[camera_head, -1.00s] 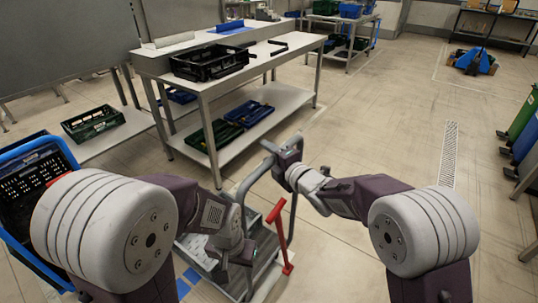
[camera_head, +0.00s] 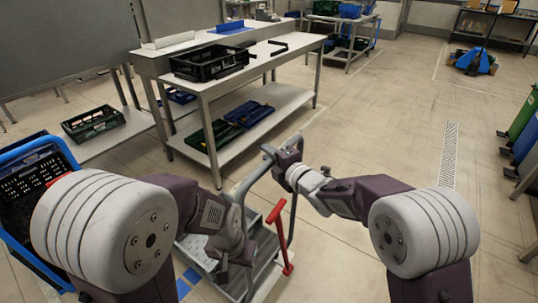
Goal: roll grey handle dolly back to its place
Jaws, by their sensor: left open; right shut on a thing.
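The grey handle dolly (camera_head: 264,274) stands on the floor at the bottom middle, with a grey tube handle rising at its far side. A red lever (camera_head: 281,238) leans at its right. My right gripper (camera_head: 272,152) is shut on the top of the grey handle. My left gripper (camera_head: 222,266) is lower, over the dolly's deck near the handle's left upright, and holds nothing that I can see. My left arm hides part of the deck. Blue floor markings (camera_head: 192,275) show beside the dolly's left edge.
A workbench (camera_head: 205,86) with a black crate (camera_head: 211,62) stands just beyond the dolly. A blue-framed cart (camera_head: 70,276) with a dark crate is close at the left. Bins (camera_head: 524,138) line the right edge. The floor to the right is clear, with a drain grate (camera_head: 450,152).

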